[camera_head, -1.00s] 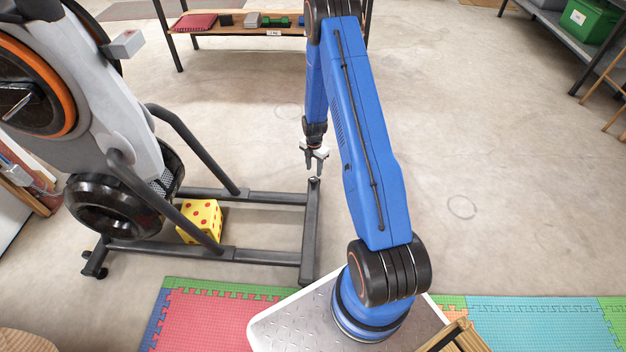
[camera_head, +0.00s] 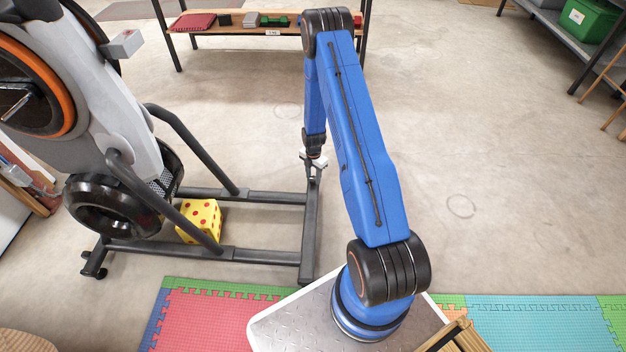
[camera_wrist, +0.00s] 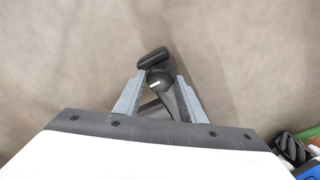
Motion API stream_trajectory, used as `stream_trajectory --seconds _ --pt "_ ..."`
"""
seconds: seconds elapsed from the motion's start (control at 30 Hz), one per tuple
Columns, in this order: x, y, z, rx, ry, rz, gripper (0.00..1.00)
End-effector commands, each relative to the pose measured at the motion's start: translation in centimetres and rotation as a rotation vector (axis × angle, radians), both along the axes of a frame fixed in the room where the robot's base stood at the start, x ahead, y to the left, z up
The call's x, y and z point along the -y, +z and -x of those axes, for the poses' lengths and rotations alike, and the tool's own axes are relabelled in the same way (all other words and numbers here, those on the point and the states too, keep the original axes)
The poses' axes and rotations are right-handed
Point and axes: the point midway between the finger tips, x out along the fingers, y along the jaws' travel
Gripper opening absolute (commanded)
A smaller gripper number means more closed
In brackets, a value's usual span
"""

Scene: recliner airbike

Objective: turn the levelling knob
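The levelling knob (camera_wrist: 160,79) is a small dark round piece with a white mark, at the end of the exercise bike's dark floor frame (camera_head: 309,235). In the wrist view it sits between the two grey fingers of my gripper (camera_wrist: 161,82). The fingers stand apart, one on each side of the knob, very near its edges; I cannot make out contact. In the head view my gripper (camera_head: 314,172) is low over the far right corner of the frame, and it and my arm hide the knob there.
The grey-and-black bike body (camera_head: 115,110) stands at the left, with a yellow dotted cube (camera_head: 202,219) by its frame. A low shelf (camera_head: 235,31) is at the back. Foam mats (camera_head: 215,318) lie in front. The floor to the right is clear.

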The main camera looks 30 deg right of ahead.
Motion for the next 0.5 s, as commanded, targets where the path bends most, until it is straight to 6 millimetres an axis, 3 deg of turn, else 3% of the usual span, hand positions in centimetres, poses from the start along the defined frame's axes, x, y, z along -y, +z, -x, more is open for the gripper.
stream_trajectory --seconds 0.07,0.27,0.5 --pt "0.0 0.01 0.0 0.0 0.0 0.0 0.2" --pt "0.0 0.01 0.0 0.0 -0.017 0.0 0.2" --pt "0.0 0.02 0.0 0.0 -0.215 0.0 0.2"
